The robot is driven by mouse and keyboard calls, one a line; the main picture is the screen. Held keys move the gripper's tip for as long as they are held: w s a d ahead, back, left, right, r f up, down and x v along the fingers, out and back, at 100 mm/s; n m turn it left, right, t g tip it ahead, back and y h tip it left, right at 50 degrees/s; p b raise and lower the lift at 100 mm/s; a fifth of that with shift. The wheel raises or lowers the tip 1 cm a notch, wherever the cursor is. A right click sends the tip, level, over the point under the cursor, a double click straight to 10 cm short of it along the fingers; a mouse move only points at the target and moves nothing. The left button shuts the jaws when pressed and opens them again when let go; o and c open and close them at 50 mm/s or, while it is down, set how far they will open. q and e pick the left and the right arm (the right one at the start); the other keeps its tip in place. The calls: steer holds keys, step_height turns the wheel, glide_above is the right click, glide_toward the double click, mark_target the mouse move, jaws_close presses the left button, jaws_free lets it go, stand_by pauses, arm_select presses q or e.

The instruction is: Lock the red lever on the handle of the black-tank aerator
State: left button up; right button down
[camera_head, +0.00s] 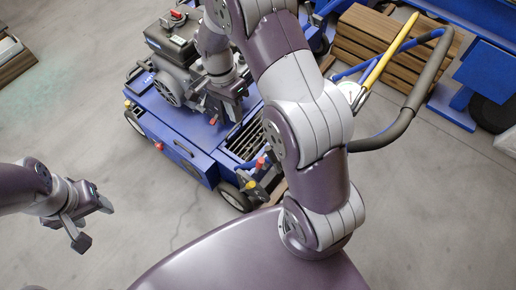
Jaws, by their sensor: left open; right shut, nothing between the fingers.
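The aerator (172,128) is a blue machine with a black tank (172,42) on top, at upper left of centre. Its dark padded handle (427,78) loops out at the right. A small red part (260,162) shows at the machine's near right corner; I cannot tell if it is the red lever. My arm hides part of the handle's base. My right gripper (225,112) is shut and empty, over the machine's top deck; I cannot tell if it touches. My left gripper (92,222) is open and empty above the floor at left, apart from the machine.
A yellow bar (390,50) slants beside the handle. A stack of brown planks (365,45) stands behind it. Other blue equipment (487,72) with a dark wheel is at the upper right. The grey floor (440,210) is clear at lower right and around my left gripper.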

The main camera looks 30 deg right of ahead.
steer(key=m, duration=0.1)
steer(key=b, duration=0.2)
glide_toward(259, 166)
steer(key=w+f, duration=0.5)
steer(key=s, duration=0.1)
steer(key=s+f, duration=0.1)
steer(key=s+b, duration=0.1)
steer(key=s, duration=0.1)
steer(key=shift+s+d+f, duration=0.1)
steer(key=shift+d+f, duration=0.25)
steer(key=shift+f, duration=0.05)
steer(key=shift+r, duration=0.1)
